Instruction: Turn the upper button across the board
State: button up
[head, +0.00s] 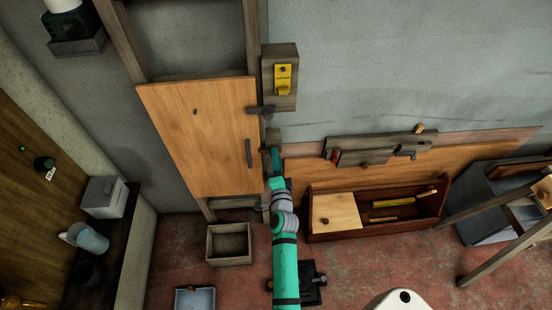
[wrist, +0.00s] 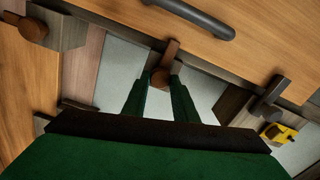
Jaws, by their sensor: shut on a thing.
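The orange-brown board (head: 205,135) stands against a grey timber frame, with a dark handle (head: 249,152) near its right edge. A dark bar-shaped button (head: 262,109) sits at the upper right edge of the board and overlaps that edge; it also shows in the wrist view (wrist: 268,98). My gripper (wrist: 160,82) is at the strip beside the board's edge, below that dark button in the head view. Its green fingers are shut on a small brown wooden piece (wrist: 167,55). I cannot tell how this piece is fixed. In the head view my arm largely hides the grip.
A yellow latch (head: 283,79) on a wooden block is above right of the board. A rail (head: 375,147) with pegs is to the right, above an open wooden toolbox (head: 375,225). A small wooden box (head: 229,243) stands on the floor below the board.

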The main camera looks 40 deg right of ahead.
jog(key=o, duration=1)
jog(key=shift+o, duration=0.2)
jog(key=shift+s, duration=0.1)
jog(key=v, duration=1)
jog(key=shift+s+a, duration=0.2)
jog(key=shift+a, duration=0.1)
jog(key=shift+f, duration=0.1)
